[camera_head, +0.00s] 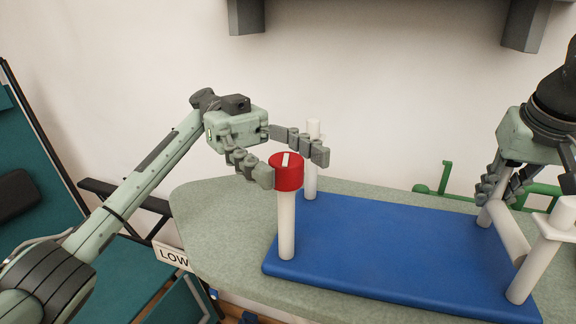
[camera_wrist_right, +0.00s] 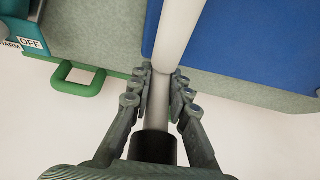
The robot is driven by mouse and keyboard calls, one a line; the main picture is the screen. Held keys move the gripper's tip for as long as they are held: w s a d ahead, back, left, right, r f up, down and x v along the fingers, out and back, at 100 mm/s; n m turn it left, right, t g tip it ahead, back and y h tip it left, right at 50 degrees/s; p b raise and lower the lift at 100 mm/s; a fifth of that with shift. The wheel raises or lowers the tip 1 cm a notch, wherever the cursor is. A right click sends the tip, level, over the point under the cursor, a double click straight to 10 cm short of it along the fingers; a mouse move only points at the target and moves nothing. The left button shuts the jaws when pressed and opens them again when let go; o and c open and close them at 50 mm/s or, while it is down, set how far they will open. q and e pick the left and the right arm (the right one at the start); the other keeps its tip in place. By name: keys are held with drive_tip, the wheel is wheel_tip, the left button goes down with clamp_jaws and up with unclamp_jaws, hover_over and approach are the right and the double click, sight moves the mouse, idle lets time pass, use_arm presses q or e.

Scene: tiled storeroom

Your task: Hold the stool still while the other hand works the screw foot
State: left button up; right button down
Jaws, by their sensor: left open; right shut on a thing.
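The stool lies upside down, its blue seat (camera_head: 385,255) flat on a grey-green table and its white legs pointing up. The red screw foot (camera_head: 287,178), with a white mark on top, caps the front left leg (camera_head: 287,228). My left gripper (camera_head: 294,165) is open, with one finger on each side of the red foot; contact cannot be told. My right gripper (camera_head: 492,190) is shut on a white leg at the stool's back right. The right wrist view shows this leg (camera_wrist_right: 158,105) between the fingers (camera_wrist_right: 160,88), with a white bar (camera_wrist_right: 178,35) beyond.
The grey-green table (camera_head: 215,225) has free room left of the stool. The back left leg (camera_head: 312,185) stands close behind my left gripper. The front right leg (camera_head: 527,270) has a wide white top. Green bars (camera_head: 444,180) show behind the table. A "LOW" sign (camera_head: 173,256) hangs at left.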

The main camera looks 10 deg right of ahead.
sight(287, 159)
use_arm(q)
wheel_tip(287, 159, up, 9)
drive_tip(key=shift+f, duration=0.1)
idle(0.4)
